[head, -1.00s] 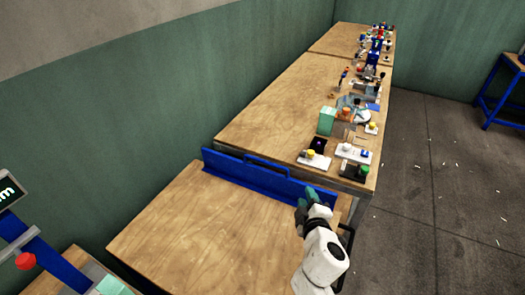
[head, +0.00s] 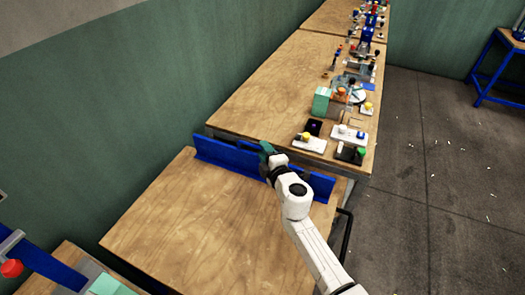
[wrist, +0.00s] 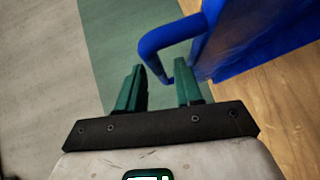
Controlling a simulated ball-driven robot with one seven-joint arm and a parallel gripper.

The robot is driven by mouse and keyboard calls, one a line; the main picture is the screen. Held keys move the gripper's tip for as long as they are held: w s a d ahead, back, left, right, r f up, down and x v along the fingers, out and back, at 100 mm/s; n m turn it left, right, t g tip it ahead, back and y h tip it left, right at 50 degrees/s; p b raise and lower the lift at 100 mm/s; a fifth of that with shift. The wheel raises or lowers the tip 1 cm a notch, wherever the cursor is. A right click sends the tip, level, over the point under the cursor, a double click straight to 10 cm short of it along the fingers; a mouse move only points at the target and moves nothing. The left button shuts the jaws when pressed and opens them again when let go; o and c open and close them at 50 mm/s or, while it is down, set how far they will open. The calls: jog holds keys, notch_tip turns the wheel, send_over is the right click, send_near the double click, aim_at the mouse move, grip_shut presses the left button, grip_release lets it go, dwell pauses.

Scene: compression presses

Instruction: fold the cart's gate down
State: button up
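The cart's gate (head: 228,158) is a long blue panel standing upright along the far edge of the wooden cart top (head: 190,225). My gripper (head: 267,152) is at the middle of the gate's top in the head view and hides part of it. In the wrist view the gate (wrist: 255,35) fills the upper right, and its blue loop handle (wrist: 160,42) lies just ahead of my fingertips. My gripper (wrist: 160,75) is open, with its two green fingers apart. The lower end of the handle appears between the fingers; I cannot tell whether they touch it.
A long wooden bench (head: 265,85) stands just beyond the gate, with a mint block (head: 322,100) and several small devices along its right side. A green wall runs along the left. A black push handle (head: 344,232) is at the cart's right. The cart top is clear.

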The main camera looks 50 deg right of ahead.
jog(key=shift+x, duration=1.05)
jog(key=shift+c, duration=0.3)
grip_shut()
